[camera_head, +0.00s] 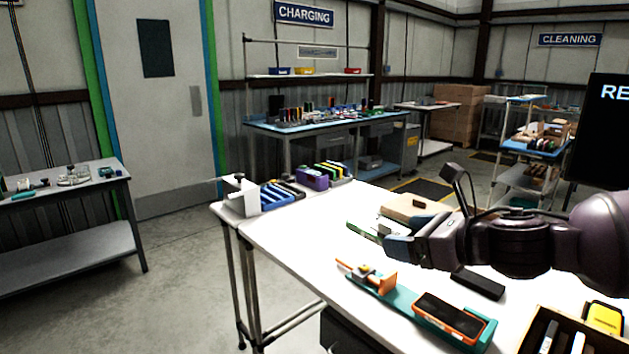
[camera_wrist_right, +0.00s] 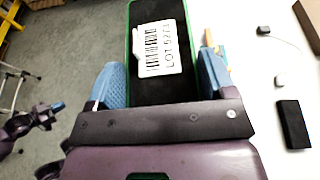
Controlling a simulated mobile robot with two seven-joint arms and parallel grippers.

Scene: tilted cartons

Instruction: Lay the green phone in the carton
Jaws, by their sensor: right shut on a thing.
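My right gripper (camera_head: 392,240) is shut on the green phone (camera_head: 362,230) above the far part of the white table. In the right wrist view the phone (camera_wrist_right: 118,85) lies between the blue fingers (camera_wrist_right: 160,75), dark with a green rim and a white barcode label reading LOT. A tan cardboard piece (camera_head: 402,206), possibly a carton, is just behind the gripper, partly hidden. An open brown box (camera_head: 512,348) holding a yellow device and other items stands at the bottom right. My left gripper (camera_wrist_right: 45,117) appears small at the left of the wrist view; its opening is unclear.
A teal tray (camera_head: 397,312) with an orange stand and an orange-framed device lies on the white table (camera_head: 300,240). A black block (camera_head: 478,283) lies behind it. A blue rack (camera_head: 281,194) and purple holder (camera_head: 312,178) stand at the far left. The table's left middle is clear.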

